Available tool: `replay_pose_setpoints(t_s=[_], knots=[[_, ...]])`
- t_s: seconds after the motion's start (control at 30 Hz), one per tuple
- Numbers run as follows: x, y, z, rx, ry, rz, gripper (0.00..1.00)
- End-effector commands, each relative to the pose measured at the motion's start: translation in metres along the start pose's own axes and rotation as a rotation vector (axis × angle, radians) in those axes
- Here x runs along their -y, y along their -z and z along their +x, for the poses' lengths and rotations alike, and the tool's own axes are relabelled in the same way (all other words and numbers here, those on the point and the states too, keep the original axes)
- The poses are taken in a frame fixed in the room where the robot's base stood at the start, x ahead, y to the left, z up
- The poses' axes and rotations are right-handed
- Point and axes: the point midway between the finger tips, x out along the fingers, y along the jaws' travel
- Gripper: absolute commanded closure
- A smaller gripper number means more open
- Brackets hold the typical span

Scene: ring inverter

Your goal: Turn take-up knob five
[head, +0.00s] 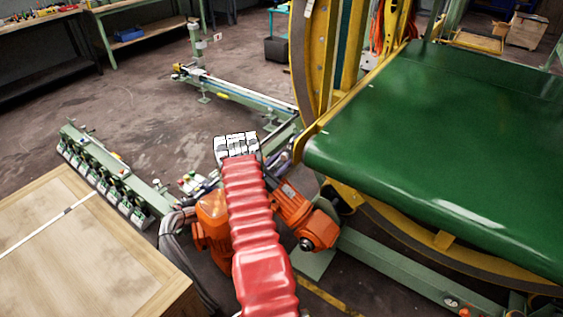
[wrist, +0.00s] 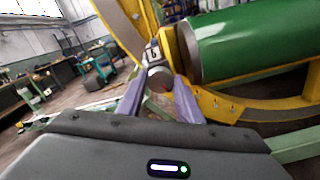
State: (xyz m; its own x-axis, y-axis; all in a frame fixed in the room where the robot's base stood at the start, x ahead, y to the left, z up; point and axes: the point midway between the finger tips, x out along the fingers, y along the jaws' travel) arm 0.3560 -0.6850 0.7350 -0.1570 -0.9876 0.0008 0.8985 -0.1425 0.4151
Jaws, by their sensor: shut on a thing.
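In the wrist view, a round grey knob (wrist: 160,78) sits between the two pale purple fingers of my gripper (wrist: 159,90). The fingers are shut on its sides, and its round end faces the camera. A small plate with white marks (wrist: 152,52) stands just behind the knob; I cannot read a number for certain. In the head view, my gripper (head: 282,161) is partly hidden beyond my red-sleeved arm, low beside the yellow ring's machine frame. The knob cannot be made out there.
A green belt (head: 440,150) and yellow ring (head: 310,60) stand close on the right. A wooden crate (head: 80,250) and a green rail with several grey units (head: 105,180) are on the left. A small button box (head: 190,181) is near my arm. Open floor (head: 120,105) lies behind.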

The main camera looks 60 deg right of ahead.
Motion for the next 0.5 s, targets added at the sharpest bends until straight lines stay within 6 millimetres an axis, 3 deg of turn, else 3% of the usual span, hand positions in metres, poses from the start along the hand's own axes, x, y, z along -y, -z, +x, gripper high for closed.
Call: replay_pose_setpoints(t_s=[0.5], knots=[[-0.0011,0.0019,0.0002,-0.007,-0.002,0.488,0.90]])
